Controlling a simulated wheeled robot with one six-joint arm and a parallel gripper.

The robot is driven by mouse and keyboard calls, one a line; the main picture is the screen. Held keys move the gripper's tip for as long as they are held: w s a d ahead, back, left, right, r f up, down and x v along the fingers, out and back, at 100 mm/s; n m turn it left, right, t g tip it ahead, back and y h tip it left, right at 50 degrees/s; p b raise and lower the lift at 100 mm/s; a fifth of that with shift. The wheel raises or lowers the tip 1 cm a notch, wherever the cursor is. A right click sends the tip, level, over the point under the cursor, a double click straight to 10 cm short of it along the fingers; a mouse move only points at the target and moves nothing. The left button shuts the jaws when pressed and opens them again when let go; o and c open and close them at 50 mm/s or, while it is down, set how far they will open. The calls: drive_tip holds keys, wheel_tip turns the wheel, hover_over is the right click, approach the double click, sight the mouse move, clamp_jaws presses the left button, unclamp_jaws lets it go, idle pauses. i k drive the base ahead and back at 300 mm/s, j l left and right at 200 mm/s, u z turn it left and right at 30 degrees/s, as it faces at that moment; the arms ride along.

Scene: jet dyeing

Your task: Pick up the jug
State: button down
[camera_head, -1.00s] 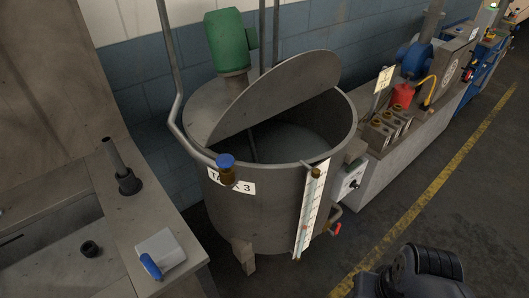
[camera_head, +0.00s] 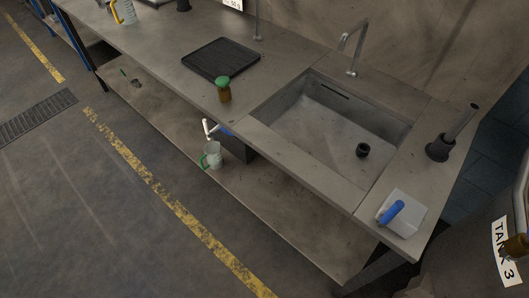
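Several jug-like vessels are in view. A clear jug with a green handle (camera_head: 214,158) stands on the lower shelf, below the bench's front edge. A clear jug with a yellow handle (camera_head: 127,12) stands on the bench top at the upper left, partly cut off by the frame. A white squarish vessel with a blue handle (camera_head: 408,216) sits on the bench's right end, beside the sink; I cannot tell whether it is a jug. My gripper is not in view.
The bench (camera_head: 300,150) holds a sink (camera_head: 335,125) with a dark cup, a black tray (camera_head: 221,60) and a brown bottle with a green cap (camera_head: 223,90). Tank 3 (camera_head: 480,270) stands at the lower right. The floor (camera_head: 80,210) in front is clear.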

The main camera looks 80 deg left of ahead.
sight(213, 150)
drive_tip(key=u, duration=3.45)
